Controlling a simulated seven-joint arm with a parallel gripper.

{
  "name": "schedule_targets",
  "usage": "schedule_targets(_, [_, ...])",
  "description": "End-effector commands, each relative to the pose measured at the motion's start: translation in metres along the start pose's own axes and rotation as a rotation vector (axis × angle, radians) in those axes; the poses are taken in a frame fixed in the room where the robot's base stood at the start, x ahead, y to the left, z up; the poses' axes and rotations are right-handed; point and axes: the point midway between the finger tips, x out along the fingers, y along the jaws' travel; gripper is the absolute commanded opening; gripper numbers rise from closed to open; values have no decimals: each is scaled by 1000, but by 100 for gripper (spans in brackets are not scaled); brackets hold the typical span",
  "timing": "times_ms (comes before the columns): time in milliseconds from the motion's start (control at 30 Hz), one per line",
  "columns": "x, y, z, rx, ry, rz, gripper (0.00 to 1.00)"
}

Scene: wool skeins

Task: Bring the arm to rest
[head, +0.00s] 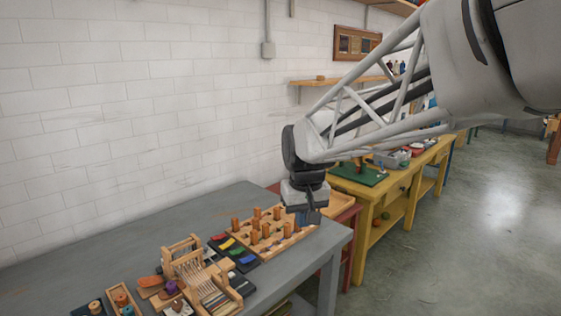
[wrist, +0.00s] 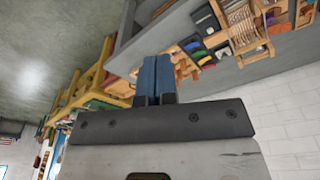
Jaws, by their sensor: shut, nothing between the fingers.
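My gripper (head: 308,217) is above the right end of the grey table, next to the wooden peg board (head: 284,239). In the wrist view the two blue fingers of my gripper (wrist: 156,72) lie side by side, shut, with nothing between them. The arm reaches in from the upper right of the head view.
The grey table (head: 120,242) stands along a white brick wall. It holds a small wooden loom (head: 198,272), a dark tray of coloured skeins (head: 232,250) and wooden boxes. A yellow bench (head: 366,205) stands behind to the right. Bare floor lies at the right.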

Motion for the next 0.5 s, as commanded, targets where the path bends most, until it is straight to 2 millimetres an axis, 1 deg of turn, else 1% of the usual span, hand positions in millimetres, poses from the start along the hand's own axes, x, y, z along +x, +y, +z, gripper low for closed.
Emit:
schedule_targets(33, [-4,6,14,13,5,2,0])
schedule_targets(200, [-10,23,56,55,16,8,0])
schedule_targets(500, [-15,44,133,128,38,21,0])
